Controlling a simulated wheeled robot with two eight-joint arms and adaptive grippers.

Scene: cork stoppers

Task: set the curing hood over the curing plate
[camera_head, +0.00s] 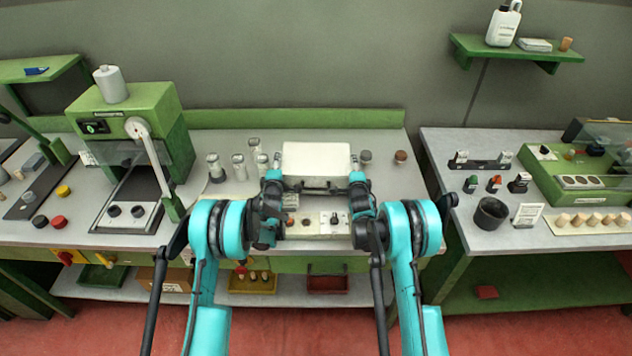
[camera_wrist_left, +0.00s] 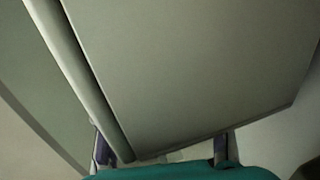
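A pale box-shaped cover, which I take as the curing hood (camera_head: 316,159), is at the middle of the bench with its top facing me. In the left wrist view a large grey panel, apparently the hood (camera_wrist_left: 195,75), fills most of the picture. My left gripper (camera_head: 271,176) is at the hood's left side and my right gripper (camera_head: 358,178) at its right side. In the left wrist view the left gripper's fingers (camera_wrist_left: 163,150) stand apart at the panel's lower edge. Their grip is unclear. I cannot make out the curing plate; the hood and arms may hide it.
A pale control panel (camera_head: 318,224) with knobs lies in front of the hood, between my arms. Several small jars (camera_head: 239,166) stand left of the hood. A green press (camera_head: 135,130) stands further left.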

